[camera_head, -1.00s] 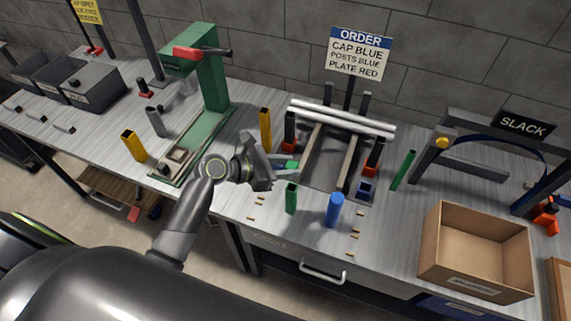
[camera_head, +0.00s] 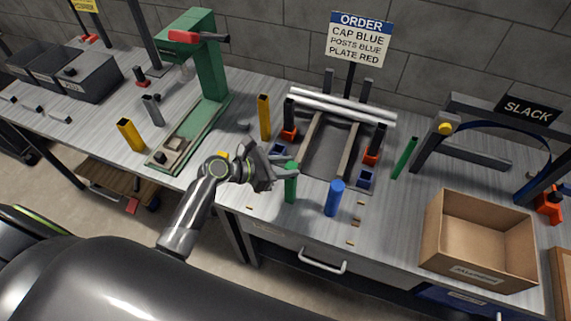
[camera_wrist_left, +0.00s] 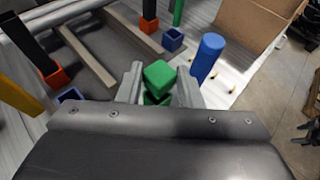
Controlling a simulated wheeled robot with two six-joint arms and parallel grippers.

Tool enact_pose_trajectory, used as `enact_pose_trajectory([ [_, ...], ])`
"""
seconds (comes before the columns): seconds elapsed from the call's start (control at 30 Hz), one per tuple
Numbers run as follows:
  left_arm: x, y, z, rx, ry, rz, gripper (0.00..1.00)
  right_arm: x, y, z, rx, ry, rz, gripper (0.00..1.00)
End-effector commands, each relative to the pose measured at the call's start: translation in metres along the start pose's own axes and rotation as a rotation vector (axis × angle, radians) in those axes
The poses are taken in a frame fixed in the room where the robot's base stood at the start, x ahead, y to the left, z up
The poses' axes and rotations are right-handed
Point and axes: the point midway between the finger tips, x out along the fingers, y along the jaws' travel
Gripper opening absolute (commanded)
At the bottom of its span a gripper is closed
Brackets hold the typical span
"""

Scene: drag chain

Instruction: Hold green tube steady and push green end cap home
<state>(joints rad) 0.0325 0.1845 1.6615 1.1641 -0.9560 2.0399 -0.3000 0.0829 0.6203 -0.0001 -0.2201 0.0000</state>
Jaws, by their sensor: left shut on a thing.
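The green tube (camera_head: 291,188) stands upright near the front edge of the table. My left gripper (camera_head: 285,165) is at its top, coming in from the left. In the left wrist view the green end cap (camera_wrist_left: 159,75) sits between the two fingers, which are shut on it, with more green just below it. The cap is over the tube's top end; I cannot tell how far it is seated, because the fingers hide the joint. My right gripper is in neither view.
A blue tube (camera_head: 335,198) stands close to the right of the green tube. A yellow tube (camera_head: 264,117) and the dark fixture with silver rods (camera_head: 342,112) are behind. Another green post (camera_head: 404,158) and a cardboard box (camera_head: 480,245) are further right.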

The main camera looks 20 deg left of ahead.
Motion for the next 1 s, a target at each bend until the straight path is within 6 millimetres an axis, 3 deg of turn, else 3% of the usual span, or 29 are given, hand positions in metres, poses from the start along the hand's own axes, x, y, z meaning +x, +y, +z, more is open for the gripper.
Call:
enact_pose_trajectory([
  [1.0, 0.0001, -0.0002, 0.0001, -0.001, -0.001, -0.001, 0.12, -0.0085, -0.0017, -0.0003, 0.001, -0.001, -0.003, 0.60],
])
